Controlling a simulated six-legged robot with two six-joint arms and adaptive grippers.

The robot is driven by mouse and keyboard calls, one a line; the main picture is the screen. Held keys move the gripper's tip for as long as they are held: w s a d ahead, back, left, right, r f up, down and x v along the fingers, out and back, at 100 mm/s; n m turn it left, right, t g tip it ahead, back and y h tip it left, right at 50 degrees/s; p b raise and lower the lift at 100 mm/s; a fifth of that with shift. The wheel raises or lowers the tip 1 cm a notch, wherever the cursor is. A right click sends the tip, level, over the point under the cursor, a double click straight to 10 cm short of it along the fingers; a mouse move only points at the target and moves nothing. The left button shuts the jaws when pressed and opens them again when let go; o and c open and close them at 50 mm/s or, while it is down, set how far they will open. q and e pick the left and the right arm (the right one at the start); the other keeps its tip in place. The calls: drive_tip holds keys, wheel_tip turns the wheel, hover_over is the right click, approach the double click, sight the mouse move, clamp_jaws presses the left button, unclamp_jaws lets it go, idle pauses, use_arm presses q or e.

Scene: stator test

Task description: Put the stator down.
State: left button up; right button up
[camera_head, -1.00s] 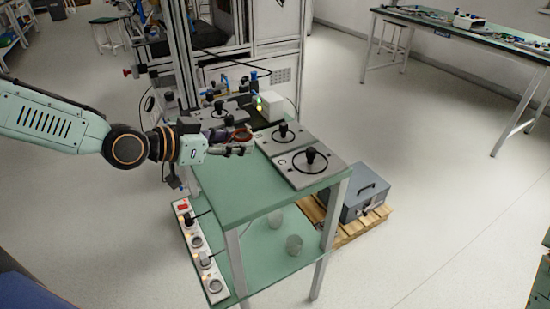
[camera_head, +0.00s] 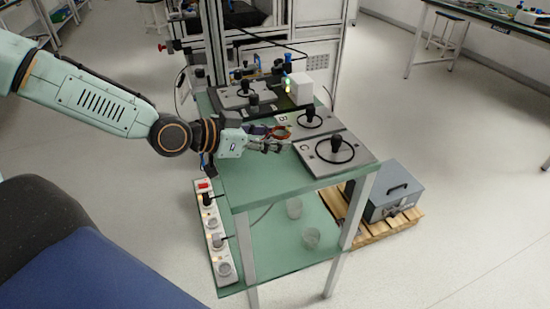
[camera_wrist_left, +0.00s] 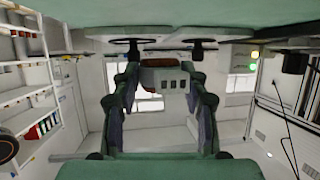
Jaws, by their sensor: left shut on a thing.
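My left gripper (camera_head: 268,140) reaches in from the left over the green top of the small table (camera_head: 250,178). It is shut on the stator (camera_head: 280,131), a small part with a reddish-brown ring. In the left wrist view the stator (camera_wrist_left: 165,78) shows between the two fingers (camera_wrist_left: 160,105), with a brown rim and a grey body. The fingers hide part of it in the head view. I cannot tell its exact height above the table. My right gripper is not in view.
Two grey plates with black knobs, a far one (camera_head: 308,122) and a near one (camera_head: 326,160), lie right of the gripper. A white box (camera_head: 300,88) stands behind. The front left of the tabletop is bare. A blue-black seat (camera_head: 75,265) fills the lower left.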

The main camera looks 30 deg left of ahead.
sight(271, 161)
use_arm(q)
drive_tip(key=shift+s+a+f, duration=0.15)
drive_tip(key=shift+a+f, duration=0.05)
drive_tip(key=shift+f, duration=0.15)
wheel_tip(271, 161, down, 3)
drive_tip(key=shift+d+b, duration=0.15)
drive_tip(key=shift+b, duration=1)
drive_tip(key=shift+f, duration=0.25)
drive_tip(key=shift+r, duration=0.15)
drive_tip(key=o, duration=1.1)
drive_tip(key=shift+f, duration=0.25)
drive_tip(key=shift+o, duration=0.8)
drive_tip(key=shift+r, duration=0.1)
